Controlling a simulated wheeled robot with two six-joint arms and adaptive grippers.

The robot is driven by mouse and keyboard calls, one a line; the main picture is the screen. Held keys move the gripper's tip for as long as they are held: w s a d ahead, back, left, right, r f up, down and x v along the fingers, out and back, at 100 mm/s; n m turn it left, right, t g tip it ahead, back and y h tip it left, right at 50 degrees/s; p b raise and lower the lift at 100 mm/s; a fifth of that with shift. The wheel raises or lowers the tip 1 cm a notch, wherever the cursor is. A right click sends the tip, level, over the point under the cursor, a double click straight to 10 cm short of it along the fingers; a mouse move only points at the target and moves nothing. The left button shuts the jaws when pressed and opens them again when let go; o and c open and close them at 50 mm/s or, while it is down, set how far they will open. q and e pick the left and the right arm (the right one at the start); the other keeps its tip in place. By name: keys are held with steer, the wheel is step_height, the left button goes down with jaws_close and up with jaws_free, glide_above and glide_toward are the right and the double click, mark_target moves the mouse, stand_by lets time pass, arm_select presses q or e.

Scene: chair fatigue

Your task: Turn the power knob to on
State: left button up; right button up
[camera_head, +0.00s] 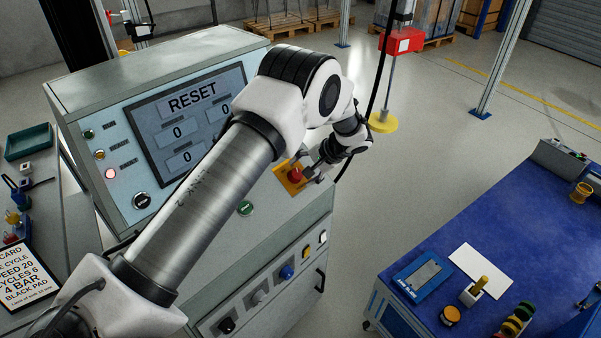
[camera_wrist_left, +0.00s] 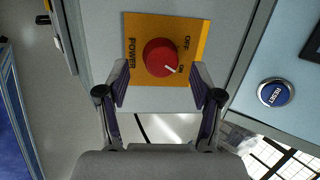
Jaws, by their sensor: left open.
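My left gripper (camera_head: 309,168) is at the knob. In the left wrist view its fingers (camera_wrist_left: 159,80) are open, one on each side of the knob's lower part, with gaps visible between them and the knob. My right gripper is not in view.
The machine's screen (camera_head: 188,122) shows RESET and zeros. A blue RESET button (camera_wrist_left: 276,93) is right of the plate in the wrist view. A green button (camera_head: 245,208) is left of the knob in the head view. A blue table (camera_head: 500,222) stands at right, with open floor between.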

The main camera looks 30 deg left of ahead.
arm_select(q)
steer(key=v, duration=1)
steer(key=s+d+f+m+g+h, duration=0.1)
steer(key=s+d+f+h, duration=0.2)
steer(key=s+f, duration=0.7)
steer(key=s+d+f+h, duration=0.3)
steer(key=s+f, duration=0.5)
steer(key=f, duration=0.4)
steer(key=s+f+n+t+h, duration=0.1)
steer(key=s+f+n, duration=0.1)
steer(key=s, duration=1.8)
steer(key=shift+d+f+t+h, duration=0.2)
steer(key=shift+f+t+h, duration=0.1)
steer(key=shift+f, duration=0.15)
